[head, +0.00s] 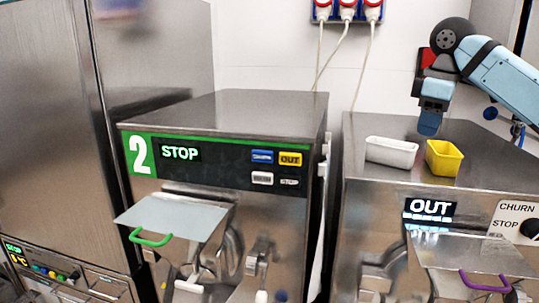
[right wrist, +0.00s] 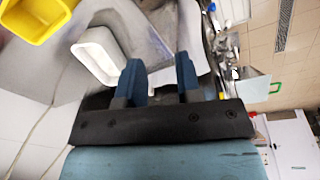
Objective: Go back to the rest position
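My right gripper (head: 429,126) hangs with its blue fingers pointing down, just behind the white tub (head: 391,152) and yellow tub (head: 443,158) on top of the right-hand machine. In the right wrist view, the two blue fingers (right wrist: 159,72) stand apart with nothing between them. The white tub (right wrist: 102,55) is beside the left finger there, and the yellow tub (right wrist: 38,17) is in the upper left corner. Both tubs look empty. I cannot tell how far the fingertips are above the machine top. My left gripper is not in view.
The right-hand batch freezer (head: 360,220) reads OUT; its chute has a purple handle (head: 484,283). Batch freezer 2 (head: 225,112) reads STOP; its chute has a green handle (head: 150,238). A steel cabinet (head: 45,120) stands left. Sockets with cables (head: 346,12) are on the wall.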

